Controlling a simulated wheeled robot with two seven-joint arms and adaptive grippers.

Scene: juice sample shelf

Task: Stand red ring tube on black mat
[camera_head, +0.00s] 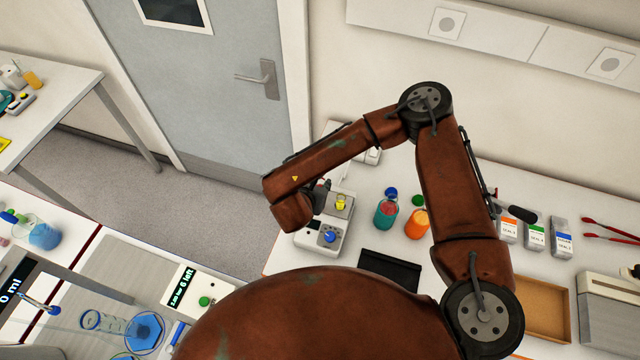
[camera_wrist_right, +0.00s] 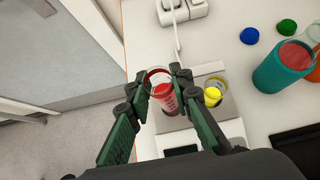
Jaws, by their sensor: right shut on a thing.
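My right gripper (camera_wrist_right: 163,78) is shut on a clear tube with red in it, the red ring tube (camera_wrist_right: 163,93), and the tube's open top faces the wrist camera. The tube is beside a yellow-marked tube (camera_wrist_right: 213,94) at a grey device (camera_head: 318,237); I cannot tell whether its lower end is in the device or above it. In the head view my right gripper (camera_head: 321,190) is partly hidden by my arm. The black mat (camera_head: 390,270) lies flat and bare to the right of the device; its edge shows in the wrist view (camera_wrist_right: 297,148). My left gripper is not in view.
A teal-wrapped jar (camera_head: 386,212) and an orange jar (camera_head: 416,224) stand behind the mat, with blue and green caps near them. Labelled packets (camera_head: 535,236) and a cardboard tray (camera_head: 540,308) are further right. The table's left edge is close to the device.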

